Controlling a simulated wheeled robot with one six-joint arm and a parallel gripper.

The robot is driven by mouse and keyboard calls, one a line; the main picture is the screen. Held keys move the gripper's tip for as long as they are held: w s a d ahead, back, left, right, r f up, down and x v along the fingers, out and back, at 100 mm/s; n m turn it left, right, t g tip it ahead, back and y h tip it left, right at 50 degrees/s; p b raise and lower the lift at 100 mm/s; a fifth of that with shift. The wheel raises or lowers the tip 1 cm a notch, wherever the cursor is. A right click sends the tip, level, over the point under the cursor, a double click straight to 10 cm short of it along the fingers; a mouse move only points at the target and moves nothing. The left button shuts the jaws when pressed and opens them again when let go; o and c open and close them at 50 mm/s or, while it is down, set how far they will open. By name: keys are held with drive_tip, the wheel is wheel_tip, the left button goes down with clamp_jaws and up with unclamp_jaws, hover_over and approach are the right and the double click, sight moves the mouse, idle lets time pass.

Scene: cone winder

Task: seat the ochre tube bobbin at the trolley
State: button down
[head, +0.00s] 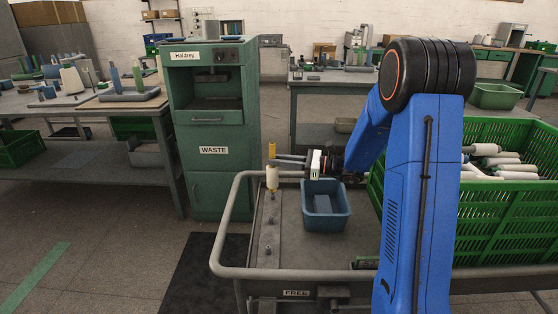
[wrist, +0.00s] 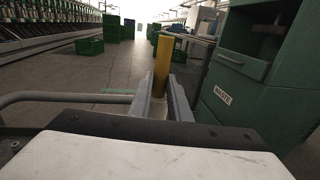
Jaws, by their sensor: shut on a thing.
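The ochre tube bobbin (head: 272,179) is upright over the left side of the trolley (head: 349,237), its ochre tube standing above a cream yarn body. My gripper (head: 275,159) reaches in from the right and is shut on the bobbin. In the wrist view, the ochre tube (wrist: 163,62) rises between the two fingers (wrist: 163,105); its lower part is hidden there. A peg strip (head: 268,232) with several short pegs runs along the trolley's left side. The bobbin's lower end is just above or at the farthest peg; I cannot tell whether they touch.
A blue bin (head: 326,220) stands on the trolley right of the strip. A green crate (head: 500,225) holding several white bobbins is at the right. The trolley's grey rail (head: 226,225) curves around its left end. A green waste cabinet (head: 212,130) stands behind.

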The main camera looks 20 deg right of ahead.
drive_tip(key=shift+f, duration=2.05)
idle(0.5)
drive_tip(key=c, duration=1.6)
unclamp_jaws()
drive_tip(key=shift+o, duration=0.2)
drive_tip(key=shift+r, duration=0.1)
wheel_tip(320, 180, up, 10)
